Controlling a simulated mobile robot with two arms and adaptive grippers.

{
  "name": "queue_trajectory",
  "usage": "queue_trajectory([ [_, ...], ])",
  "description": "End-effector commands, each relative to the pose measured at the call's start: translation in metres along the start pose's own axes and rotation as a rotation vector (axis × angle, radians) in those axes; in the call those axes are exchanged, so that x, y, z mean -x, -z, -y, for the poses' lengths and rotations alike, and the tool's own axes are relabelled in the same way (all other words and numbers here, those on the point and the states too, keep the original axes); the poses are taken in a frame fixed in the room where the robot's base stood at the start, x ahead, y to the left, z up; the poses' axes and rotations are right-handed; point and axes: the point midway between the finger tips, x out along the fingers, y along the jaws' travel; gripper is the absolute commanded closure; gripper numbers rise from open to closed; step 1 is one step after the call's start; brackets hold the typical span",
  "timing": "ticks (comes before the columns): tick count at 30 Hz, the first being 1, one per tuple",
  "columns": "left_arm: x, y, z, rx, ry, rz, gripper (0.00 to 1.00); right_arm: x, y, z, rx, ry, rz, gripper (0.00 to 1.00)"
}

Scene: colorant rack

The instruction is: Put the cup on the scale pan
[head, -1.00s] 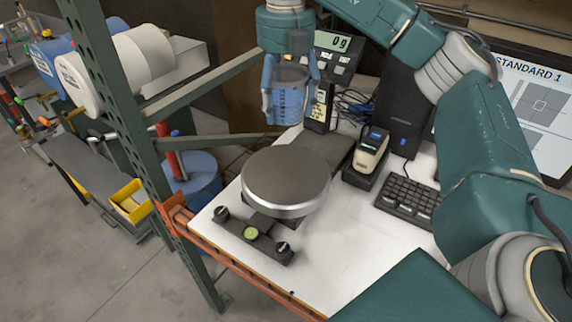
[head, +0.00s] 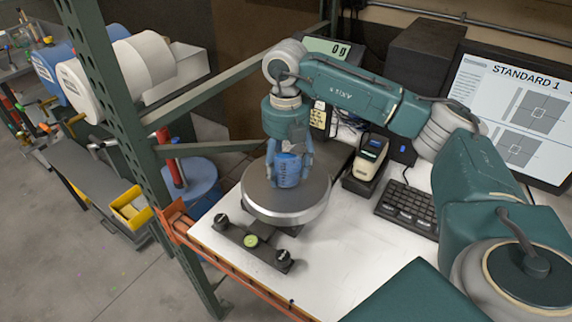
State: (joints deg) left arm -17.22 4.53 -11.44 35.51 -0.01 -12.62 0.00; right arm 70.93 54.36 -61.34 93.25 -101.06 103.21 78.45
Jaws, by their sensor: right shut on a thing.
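The blue cup (head: 288,171) is upright at the middle of the round scale pan (head: 258,203), low over it or touching it; I cannot tell which. My right gripper (head: 289,165) comes down from above with its fingers shut around the cup's sides. The scale's display (head: 336,50) reads 0 g and is partly hidden behind my right arm. My left gripper is not in view.
The scale stands on a white table with its levelling base (head: 252,240) in front. A green rack post (head: 130,130) with an orange beam borders the left. The front tabletop is clear.

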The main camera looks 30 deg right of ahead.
Motion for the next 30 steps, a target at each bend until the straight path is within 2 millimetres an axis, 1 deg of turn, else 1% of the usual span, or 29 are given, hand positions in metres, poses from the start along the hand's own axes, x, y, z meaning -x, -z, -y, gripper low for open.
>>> queue_trajectory([
  [7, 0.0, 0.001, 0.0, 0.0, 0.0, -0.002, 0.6, 0.0, 0.0, 0.0, 0.0, -0.002, 0.001, 0.75],
  [11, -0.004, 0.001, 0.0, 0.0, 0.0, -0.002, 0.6, -0.005, 0.0, -0.001, 0.0, -0.002, 0.001, 0.75],
  [12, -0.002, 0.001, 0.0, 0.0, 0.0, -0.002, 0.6, -0.003, 0.0, 0.0, 0.0, -0.001, 0.0, 0.29],
  [14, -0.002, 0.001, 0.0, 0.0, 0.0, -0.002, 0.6, -0.003, 0.0, 0.0, 0.0, -0.001, 0.0, 0.17],
  [23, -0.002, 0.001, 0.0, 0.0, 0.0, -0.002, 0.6, -0.002, 0.0, 0.0, 0.0, -0.001, 0.0, 0.16],
  [25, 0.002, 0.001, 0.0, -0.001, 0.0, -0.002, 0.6, 0.002, 0.0, -0.001, 0.0, -0.001, 0.001, 0.16],
  [27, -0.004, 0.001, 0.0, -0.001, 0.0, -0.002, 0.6, 0.006, -0.001, -0.001, 0.0, -0.004, 0.002, 0.16],
  [30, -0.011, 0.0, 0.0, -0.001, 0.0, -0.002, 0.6, 0.021, -0.001, -0.002, 0.001, -0.006, 0.003, 0.16],
])
